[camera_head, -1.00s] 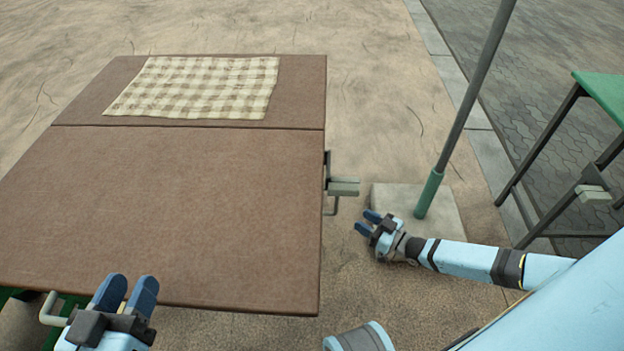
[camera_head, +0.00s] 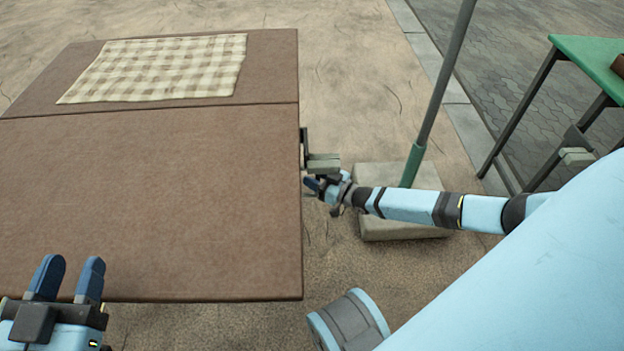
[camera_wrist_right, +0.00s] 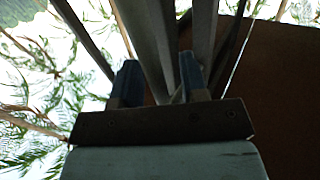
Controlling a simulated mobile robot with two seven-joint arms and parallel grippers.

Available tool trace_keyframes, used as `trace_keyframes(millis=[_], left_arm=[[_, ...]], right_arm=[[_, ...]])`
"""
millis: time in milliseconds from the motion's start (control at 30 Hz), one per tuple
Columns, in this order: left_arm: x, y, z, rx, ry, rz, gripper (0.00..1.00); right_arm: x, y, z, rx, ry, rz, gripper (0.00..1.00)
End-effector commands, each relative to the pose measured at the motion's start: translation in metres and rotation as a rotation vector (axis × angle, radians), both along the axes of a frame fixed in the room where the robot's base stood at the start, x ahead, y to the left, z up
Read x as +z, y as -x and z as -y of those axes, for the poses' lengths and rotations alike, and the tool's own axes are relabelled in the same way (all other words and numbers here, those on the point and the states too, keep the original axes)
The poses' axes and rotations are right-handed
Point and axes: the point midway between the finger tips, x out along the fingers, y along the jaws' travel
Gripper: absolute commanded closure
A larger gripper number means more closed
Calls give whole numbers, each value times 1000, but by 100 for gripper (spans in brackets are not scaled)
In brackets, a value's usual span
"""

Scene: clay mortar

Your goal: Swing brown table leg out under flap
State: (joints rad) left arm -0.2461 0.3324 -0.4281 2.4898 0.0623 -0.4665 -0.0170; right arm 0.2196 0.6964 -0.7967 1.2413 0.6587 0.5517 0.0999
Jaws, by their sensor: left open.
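The brown table (camera_head: 170,200) fills the left of the head view, with a seam dividing its near part from the far flap (camera_head: 270,70). A grey bracket with a pale block (camera_head: 322,163) sticks out at its right edge. My right gripper (camera_head: 325,181) is just below this block, beside the table edge. In the right wrist view, its blue fingers (camera_wrist_right: 160,85) are apart, with grey metal bars (camera_wrist_right: 150,40) running between and above them; contact is unclear. The table's legs are hidden in the head view. My left gripper (camera_head: 68,275) is open and empty at the near edge.
A checked cloth (camera_head: 160,68) lies on the far flap. A pole (camera_head: 437,100) stands in a pale base block (camera_head: 395,232) right of the table, close to my right arm. A green table (camera_head: 595,65) stands at the far right. Paving beyond the brown table is clear.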

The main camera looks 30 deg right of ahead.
Motion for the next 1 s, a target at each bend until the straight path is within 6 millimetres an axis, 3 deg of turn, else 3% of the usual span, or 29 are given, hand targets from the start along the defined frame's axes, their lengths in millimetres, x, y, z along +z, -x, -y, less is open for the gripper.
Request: trace_keyframes(millis=[400,567,600,1000], left_arm=[[4,-1,-2,-3,-17,34,57],[3,0,-2,-3,-19,32,57],[3,0,-2,-3,-19,32,57],[9,-1,0,-2,4,9,57]], right_arm=[[0,-8,-4,0,0,-1,60],[0,-8,-4,0,0,0,97],[0,-8,-4,0,0,0,100],[2,-3,-7,-16,-2,-1,100]])
